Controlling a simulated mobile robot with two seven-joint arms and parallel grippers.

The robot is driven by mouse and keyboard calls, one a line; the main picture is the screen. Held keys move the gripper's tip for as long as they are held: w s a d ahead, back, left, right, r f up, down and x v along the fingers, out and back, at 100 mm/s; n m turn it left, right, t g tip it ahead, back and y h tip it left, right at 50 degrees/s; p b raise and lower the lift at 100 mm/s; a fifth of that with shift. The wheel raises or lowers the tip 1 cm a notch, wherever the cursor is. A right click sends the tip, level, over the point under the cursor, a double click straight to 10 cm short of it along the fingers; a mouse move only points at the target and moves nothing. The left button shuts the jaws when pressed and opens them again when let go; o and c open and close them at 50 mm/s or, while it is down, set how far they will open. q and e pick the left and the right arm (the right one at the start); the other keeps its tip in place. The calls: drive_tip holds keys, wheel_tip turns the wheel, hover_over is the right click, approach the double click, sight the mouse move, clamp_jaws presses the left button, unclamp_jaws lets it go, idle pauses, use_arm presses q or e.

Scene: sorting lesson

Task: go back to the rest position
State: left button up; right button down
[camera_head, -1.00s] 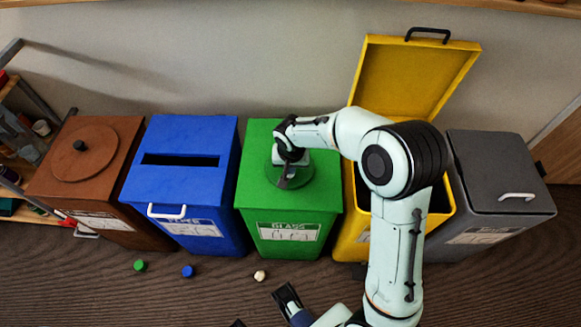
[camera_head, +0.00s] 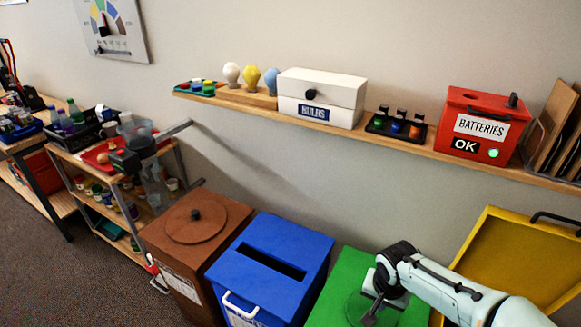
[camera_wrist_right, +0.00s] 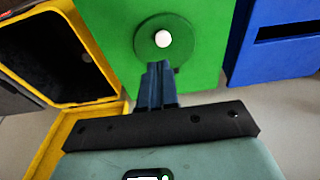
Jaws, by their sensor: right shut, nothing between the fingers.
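My right gripper (camera_head: 370,316) is over the green bin (camera_head: 340,280) in the head view, its arm coming in from the right. In the right wrist view the two fingers (camera_wrist_right: 158,70) are together with nothing between them. They point at the round dark-green disc (camera_wrist_right: 146,30) on the green bin's top (camera_wrist_right: 204,30). A small white round spot (camera_wrist_right: 162,39) shows on the disc just beyond the fingertips; I cannot tell whether it is a knob or a loose piece. My left gripper is not in the current views.
The blue bin (camera_head: 300,244) and brown bin (camera_head: 232,226) stand left of the green one; the open yellow bin (camera_head: 500,262) is to its right. Above runs a wall shelf (camera_head: 245,105) with a white bulbs box (camera_head: 335,92) and red batteries box (camera_head: 468,104). A loaded cart stands left.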

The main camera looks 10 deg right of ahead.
drive_tip(key=s+a+f+n+g+y+p, duration=0.1)
drive_tip(key=s+a+f+n+y+p, duration=0.15)
drive_tip(key=a+f, duration=0.45)
drive_tip(key=s+a+f+n+g+y+p, duration=0.1)
drive_tip(key=s+a+f, duration=0.15)
drive_tip(key=f, duration=0.85)
use_arm(q)
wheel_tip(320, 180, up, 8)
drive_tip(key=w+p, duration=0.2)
drive_tip(key=p, duration=0.2)
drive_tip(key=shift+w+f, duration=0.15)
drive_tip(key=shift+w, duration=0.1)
use_arm(e)
drive_tip(key=s+a+f, duration=0.3)
drive_tip(key=s+f, duration=0.2)
drive_tip(key=s, duration=0.3)
drive_tip(key=s+a+f+y, duration=0.1)
drive_tip(key=s+a+f, duration=0.3)
drive_tip(key=s, duration=0.4)
drive_tip(key=shift+s+f+g, duration=0.4)
drive_tip(key=shift+f, duration=0.05)
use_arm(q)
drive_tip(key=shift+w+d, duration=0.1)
use_arm(e)
drive_tip(key=shift+d, duration=0.1)
